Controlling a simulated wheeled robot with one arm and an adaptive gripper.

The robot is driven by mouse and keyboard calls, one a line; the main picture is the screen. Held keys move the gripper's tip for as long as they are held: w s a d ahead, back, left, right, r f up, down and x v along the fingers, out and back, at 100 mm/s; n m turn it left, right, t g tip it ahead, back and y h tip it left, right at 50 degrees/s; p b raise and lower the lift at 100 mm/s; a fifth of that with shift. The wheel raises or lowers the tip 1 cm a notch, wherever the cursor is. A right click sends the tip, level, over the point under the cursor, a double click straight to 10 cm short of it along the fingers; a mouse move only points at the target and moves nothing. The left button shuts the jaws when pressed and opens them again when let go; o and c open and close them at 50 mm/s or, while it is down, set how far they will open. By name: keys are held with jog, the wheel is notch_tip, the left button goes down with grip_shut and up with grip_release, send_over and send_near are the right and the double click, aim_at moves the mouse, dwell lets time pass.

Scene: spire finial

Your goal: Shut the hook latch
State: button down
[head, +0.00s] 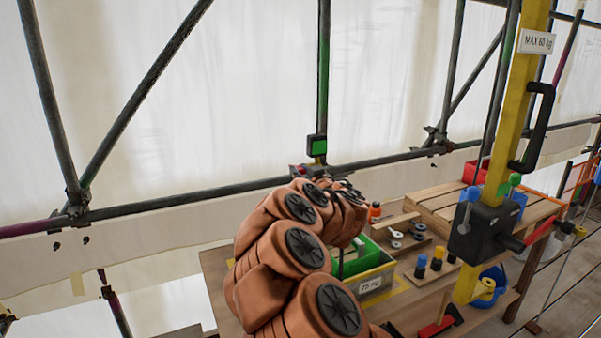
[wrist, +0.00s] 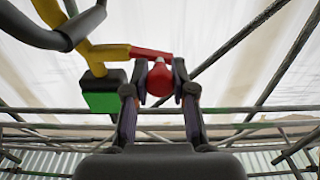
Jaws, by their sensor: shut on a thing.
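In the wrist view my gripper (wrist: 160,92) has its two dark fingers on either side of a red knob (wrist: 160,77) and is shut on it. The knob sits at the end of a red lever (wrist: 148,54), which joins a yellow bar (wrist: 105,50). A thick dark curved bar (wrist: 55,33), hook-like, is at the upper left. I cannot tell for certain which of these parts is the latch, or whether it is engaged. In the head view my orange arm hides my gripper; a small red piece (head: 311,171) shows just beyond the arm.
A black box with a green face (head: 318,146) hangs by the scaffold rail (head: 180,200); it is left of my fingers in the wrist view (wrist: 101,102). Below my arm, a wooden bench holds a green bin (head: 372,275). A yellow post (head: 510,110) stands right.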

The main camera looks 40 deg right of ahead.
notch_tip(320, 180, down, 2)
jog(key=n+b, duration=0.3)
jog(key=n, duration=0.2)
jog(key=shift+f, duration=0.15)
jog(key=shift+s+d+f+n+b, duration=0.2)
jog(key=shift+d+f+n+b, duration=0.35)
jog(key=shift+n+b, duration=1.7)
jog(key=shift+s+d+f+n+b, duration=0.2)
jog(key=shift+d+f+n+b, duration=0.35)
jog(key=shift+n+b, duration=1.7)
jog(key=shift+s+d+f+n+b, duration=0.2)
jog(key=shift+d+f+n+b, duration=0.7)
jog(key=shift+n, duration=2.3)
jog(key=shift+a+r+b, duration=0.25)
jog(key=shift+r+b, duration=0.1)
jog(key=shift+r, duration=0.1)
jog(key=c, duration=0.9)
grip_release()
jog(key=shift+c, duration=0.2)
jog(key=shift+s, duration=0.1)
jog(key=v, duration=1.2)
